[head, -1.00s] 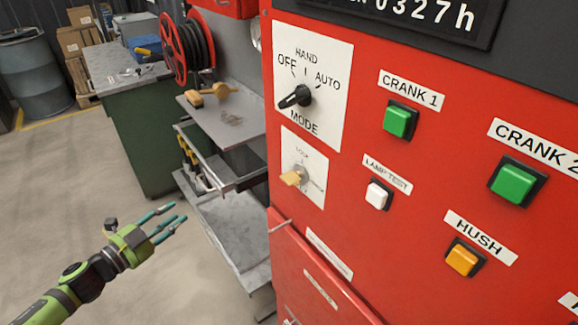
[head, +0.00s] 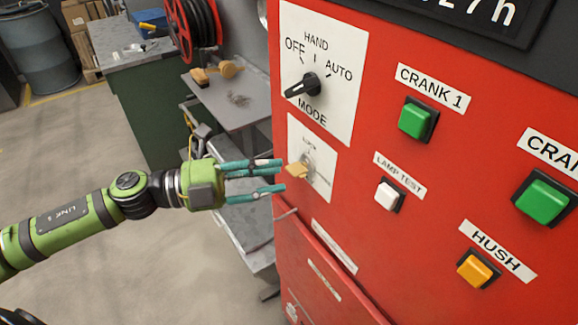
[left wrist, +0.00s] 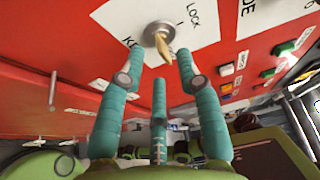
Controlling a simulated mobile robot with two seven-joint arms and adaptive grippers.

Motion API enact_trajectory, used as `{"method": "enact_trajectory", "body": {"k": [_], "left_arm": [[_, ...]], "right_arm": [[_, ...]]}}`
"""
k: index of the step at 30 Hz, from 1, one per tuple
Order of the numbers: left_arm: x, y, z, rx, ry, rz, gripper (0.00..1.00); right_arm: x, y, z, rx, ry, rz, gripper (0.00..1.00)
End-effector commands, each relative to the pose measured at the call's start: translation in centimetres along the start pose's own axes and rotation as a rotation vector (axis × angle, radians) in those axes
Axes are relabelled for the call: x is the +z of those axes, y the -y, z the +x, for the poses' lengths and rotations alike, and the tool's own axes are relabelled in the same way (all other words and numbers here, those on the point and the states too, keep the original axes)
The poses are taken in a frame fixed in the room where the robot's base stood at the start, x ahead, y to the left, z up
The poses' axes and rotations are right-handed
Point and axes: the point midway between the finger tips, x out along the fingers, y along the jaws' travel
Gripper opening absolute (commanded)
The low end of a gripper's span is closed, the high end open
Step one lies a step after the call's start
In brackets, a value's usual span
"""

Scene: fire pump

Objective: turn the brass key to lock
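The brass key (head: 297,171) sits in a round metal lock on a white plate (head: 322,185) marked LOCK, on the red panel. It also shows in the left wrist view, as the key (left wrist: 163,46) in its lock cylinder, pointing down toward my fingers. My left gripper (head: 283,175) has teal fingers spread open, with tips just left of the key in the head view. In the left wrist view the gripper (left wrist: 157,75) has two fingers on either side below the key and a third between them. No contact shows. My right gripper is in neither view.
Above the lock is the black MODE knob (head: 303,85). To its right are the green CRANK 1 button (head: 415,119), white LAMP TEST button (head: 388,195) and orange HUSH button (head: 476,269). A shelf cart (head: 225,100) stands behind my left arm. The floor at left is clear.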

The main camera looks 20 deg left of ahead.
Motion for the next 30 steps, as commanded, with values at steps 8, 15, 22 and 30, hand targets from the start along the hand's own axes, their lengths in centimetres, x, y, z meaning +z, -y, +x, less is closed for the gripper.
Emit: {"method": "enact_trajectory", "body": {"k": [8,15,22,30], "left_arm": [[0.0,0.5,2.5,-0.004,-0.001,0.0,0.35],[0.0,0.2,3.6,-0.001,-0.002,0.001,0.35],[-0.1,0.0,3.8,0.0,-0.002,0.0,0.35],[-0.1,0.1,3.8,0.0,-0.002,0.001,0.0]], "right_arm": [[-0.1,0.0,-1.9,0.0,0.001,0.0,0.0],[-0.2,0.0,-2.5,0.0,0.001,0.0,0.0],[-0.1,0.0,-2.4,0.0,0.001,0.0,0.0],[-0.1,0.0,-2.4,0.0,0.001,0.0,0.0]]}}
